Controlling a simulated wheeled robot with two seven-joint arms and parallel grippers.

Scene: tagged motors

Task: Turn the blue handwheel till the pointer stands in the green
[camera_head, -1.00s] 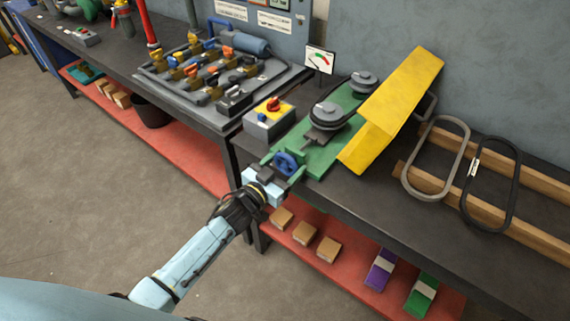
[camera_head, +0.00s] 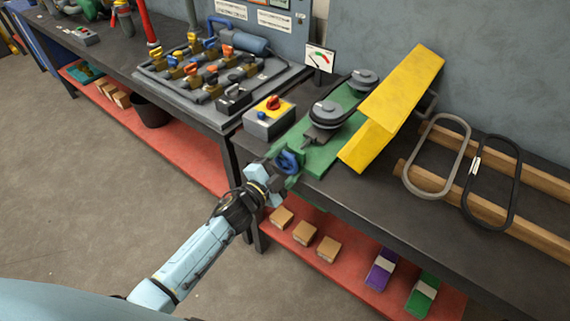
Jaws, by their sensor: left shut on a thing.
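The blue handwheel (camera_head: 290,161) is at the front end of a green machine base (camera_head: 322,158) on the bench. My left gripper (camera_head: 277,173) is at the handwheel's near left side and shut on it; its fingers hide part of the rim. The gauge (camera_head: 320,58) is a small white panel with a red and green arc, standing behind the machine. Its pointer is too small to read surely. My right gripper is not in view.
A yellow guard (camera_head: 395,105) stands open beside the two belt pulleys (camera_head: 328,112). A grey switch box (camera_head: 270,120) with a red knob is left of the machine. Two belts (camera_head: 490,185) hang over wooden rails at right. Small boxes (camera_head: 304,233) lie on the red lower shelf.

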